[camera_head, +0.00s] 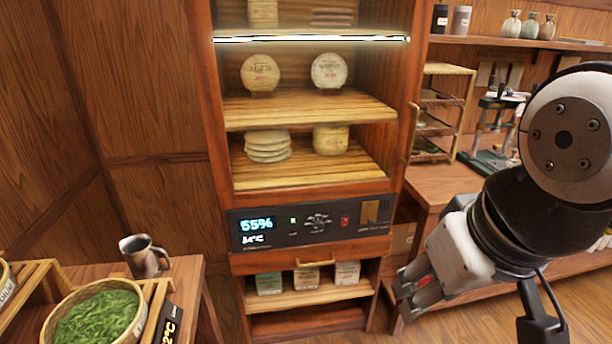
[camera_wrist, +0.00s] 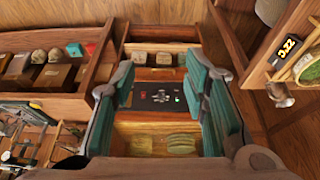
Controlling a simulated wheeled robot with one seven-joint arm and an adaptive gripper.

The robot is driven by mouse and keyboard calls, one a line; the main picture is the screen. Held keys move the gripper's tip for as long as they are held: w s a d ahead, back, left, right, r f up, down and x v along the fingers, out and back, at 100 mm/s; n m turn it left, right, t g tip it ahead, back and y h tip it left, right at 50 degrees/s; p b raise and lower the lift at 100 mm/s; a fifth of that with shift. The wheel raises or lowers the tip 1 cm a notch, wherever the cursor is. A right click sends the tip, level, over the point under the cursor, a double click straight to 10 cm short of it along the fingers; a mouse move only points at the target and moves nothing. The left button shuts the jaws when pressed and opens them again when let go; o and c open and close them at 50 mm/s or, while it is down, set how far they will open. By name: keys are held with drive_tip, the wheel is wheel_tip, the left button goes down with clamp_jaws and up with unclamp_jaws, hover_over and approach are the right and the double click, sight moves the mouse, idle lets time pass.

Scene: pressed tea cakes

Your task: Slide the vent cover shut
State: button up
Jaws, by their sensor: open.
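The vent cover (camera_head: 370,212) looks like a small brass-coloured plate at the right end of the dark control panel (camera_head: 285,240) on the tea cabinet. Dark slots seem to show just right of the plate. My gripper (camera_head: 408,287) is open and empty, low and to the right of the panel, apart from it. In the wrist view, its teal-padded fingers (camera_wrist: 160,88) stand wide apart with the control panel (camera_wrist: 170,98) seen between them, upside down. The vent cover is not clear there; the left finger may hide it.
Tea cakes (camera_head: 268,145) sit on the cabinet's open shelves above the panel. A drawer handle (camera_head: 307,262) and small boxes (camera_head: 308,278) lie below. A side table (camera_head: 430,185) stands close right. A metal jug (camera_head: 145,256) and leaf basket (camera_head: 95,318) are at left.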

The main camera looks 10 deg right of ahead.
idle(0.4)
drive_tip(key=w+d+f+n+t+b, duration=0.2)
drive_tip(key=w+d+f+b, duration=0.2)
drive_tip(key=w+f, duration=0.55)
drive_tip(key=w+d+f+n+t+h+b, duration=0.15)
drive_tip(key=w+d+f+b, duration=0.25)
drive_tip(key=w, duration=1.1)
drive_tip(key=w+d+f+n+t+y+b, duration=0.1)
drive_tip(key=w+d+f+n+t+b, duration=0.15)
drive_tip(key=w+d+f+b, duration=0.65)
drive_tip(key=n+t+y+b, duration=0.1)
drive_tip(key=t+y+b, duration=0.35)
drive_tip(key=t, duration=0.35)
approach(372, 225)
drive_tip(key=a+f, duration=0.3)
drive_tip(key=a, duration=0.1)
drive_tip(key=s+d+f+m+t+h+b, duration=0.2)
drive_tip(key=s+d+m+t, duration=0.1)
drive_tip(key=s+t, duration=0.1)
drive_tip(key=b+x, duration=0.1)
drive_tip(key=x, duration=1.3)
drive_tip(key=shift+w+b, duration=0.1)
drive_tip(key=shift+b, duration=0.3)
